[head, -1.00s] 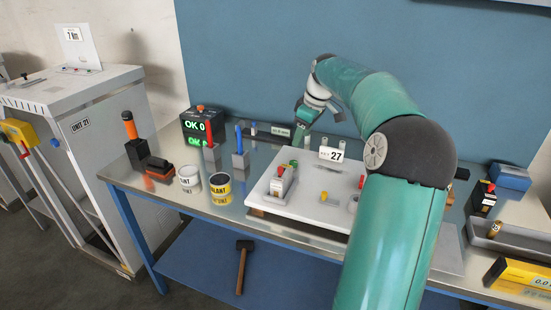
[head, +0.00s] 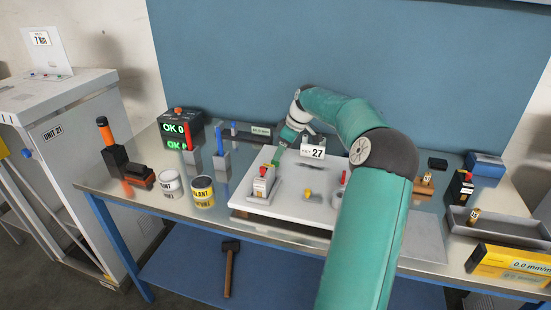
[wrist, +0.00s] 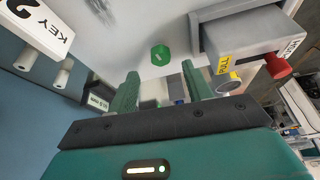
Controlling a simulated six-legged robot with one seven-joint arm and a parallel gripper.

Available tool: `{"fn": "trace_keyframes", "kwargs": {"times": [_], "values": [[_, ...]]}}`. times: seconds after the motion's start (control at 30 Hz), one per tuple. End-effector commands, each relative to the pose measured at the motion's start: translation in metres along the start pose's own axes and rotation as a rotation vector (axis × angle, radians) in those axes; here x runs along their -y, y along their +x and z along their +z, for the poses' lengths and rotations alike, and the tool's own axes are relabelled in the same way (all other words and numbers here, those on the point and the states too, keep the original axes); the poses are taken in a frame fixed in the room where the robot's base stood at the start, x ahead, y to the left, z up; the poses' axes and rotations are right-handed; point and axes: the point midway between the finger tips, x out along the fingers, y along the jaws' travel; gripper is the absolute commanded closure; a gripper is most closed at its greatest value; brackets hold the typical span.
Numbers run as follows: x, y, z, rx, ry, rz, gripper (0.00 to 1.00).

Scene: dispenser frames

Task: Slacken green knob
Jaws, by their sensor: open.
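The green knob (wrist: 160,55) is a faceted disc with a pale mark, on the white panel (wrist: 135,35) in the wrist view. My gripper (wrist: 160,70) is open, its two green fingers pointing toward the panel on either side of the knob's line. The knob appears just beyond the fingertips, and nothing is between them. In the head view my gripper (head: 283,143) is at the back left part of the panel (head: 310,207), by the white "27" plate (head: 313,147). There I cannot clearly separate the knob from the green fingers.
A grey block with a red knob (wrist: 278,66) and yellow label stands right of the fingers in the wrist view. A white key plate (wrist: 36,25) on posts is at left. Cans (head: 202,191) and a lit display (head: 181,128) stand left of the panel.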

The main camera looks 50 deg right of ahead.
Motion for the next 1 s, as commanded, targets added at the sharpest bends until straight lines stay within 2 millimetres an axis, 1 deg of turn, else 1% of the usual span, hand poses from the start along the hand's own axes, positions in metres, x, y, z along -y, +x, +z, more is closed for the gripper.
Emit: {"fn": "trace_keyframes", "kwargs": {"times": [0.03,0.1,0.23,0.4,0.6,0.63,0.83,0.87,1.0], "values": [[0.001,0.011,-0.002,-0.001,-0.003,-0.003,0.50],[0.002,0.023,-0.003,-0.001,-0.003,-0.004,0.50],[0.001,0.040,-0.004,0.000,-0.004,-0.003,0.50],[0.001,0.048,-0.005,-0.001,-0.004,-0.001,0.50],[0.001,0.048,-0.005,0.000,-0.004,-0.001,0.50],[0.001,0.048,-0.005,0.000,-0.004,-0.001,0.52],[0.001,0.048,-0.005,0.000,-0.004,-0.001,0.91],[0.001,0.048,-0.005,0.000,-0.004,-0.001,0.95],[0.001,0.048,-0.005,0.000,-0.001,0.000,0.95]]}}
